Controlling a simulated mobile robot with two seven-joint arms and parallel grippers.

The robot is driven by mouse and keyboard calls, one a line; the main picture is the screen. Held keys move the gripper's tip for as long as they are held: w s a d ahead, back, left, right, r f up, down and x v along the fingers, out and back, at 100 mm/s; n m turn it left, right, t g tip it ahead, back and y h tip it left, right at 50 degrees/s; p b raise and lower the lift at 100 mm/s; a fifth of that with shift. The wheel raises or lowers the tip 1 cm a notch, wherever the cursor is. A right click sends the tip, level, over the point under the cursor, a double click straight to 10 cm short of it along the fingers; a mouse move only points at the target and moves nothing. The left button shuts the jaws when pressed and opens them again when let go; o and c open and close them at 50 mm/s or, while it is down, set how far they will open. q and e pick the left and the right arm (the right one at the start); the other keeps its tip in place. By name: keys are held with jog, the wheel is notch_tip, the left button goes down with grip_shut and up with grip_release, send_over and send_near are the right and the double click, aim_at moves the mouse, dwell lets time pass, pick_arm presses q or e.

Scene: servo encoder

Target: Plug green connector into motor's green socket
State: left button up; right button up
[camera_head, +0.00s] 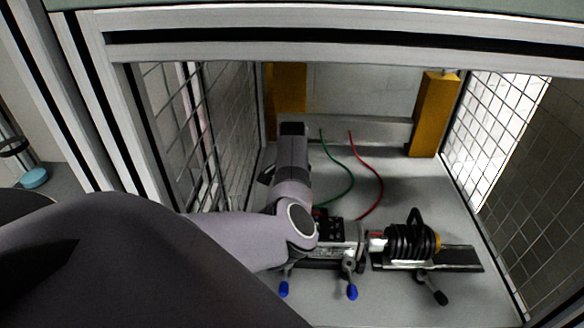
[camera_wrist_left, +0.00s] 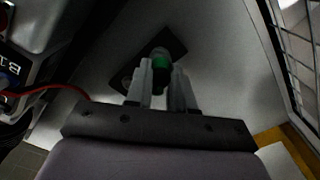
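My left arm reaches into the cage, and its dark gripper end (camera_head: 292,128) is at the back left in the head view. In the left wrist view the two grey fingers of my left gripper (camera_wrist_left: 162,75) stand apart. A round green connector (camera_wrist_left: 161,62) with a dark end shows at their tips. I cannot tell whether the fingers touch it. A green cable (camera_head: 346,180) curves right of my arm. My right gripper is not in view.
A red cable (camera_head: 379,183) runs beside the green one. Mesh walls (camera_head: 500,140) enclose the sides, and a metal frame beam (camera_head: 330,38) crosses the front. Yellow posts (camera_head: 434,115) stand at the back. Blue-tipped clamp handles (camera_head: 351,291) stick out in front. The right floor is mostly clear.

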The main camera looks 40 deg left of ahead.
pick_arm(q)
grip_shut()
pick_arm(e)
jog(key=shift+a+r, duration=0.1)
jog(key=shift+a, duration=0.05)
pick_arm(q)
jog(key=shift+r+p, duration=0.65)
jog(key=shift+p, duration=0.05)
jog(key=shift+r+p, duration=0.6)
jog(key=shift+p, duration=0.15)
jog(key=shift+r+p, duration=0.55)
jog(key=shift+p, duration=0.1)
jog(key=shift+r+p, duration=1.05)
jog(key=shift+p, duration=0.2)
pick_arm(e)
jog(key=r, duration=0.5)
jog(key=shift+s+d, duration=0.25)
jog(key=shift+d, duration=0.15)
pick_arm(q)
jog(key=shift+s, duration=0.1)
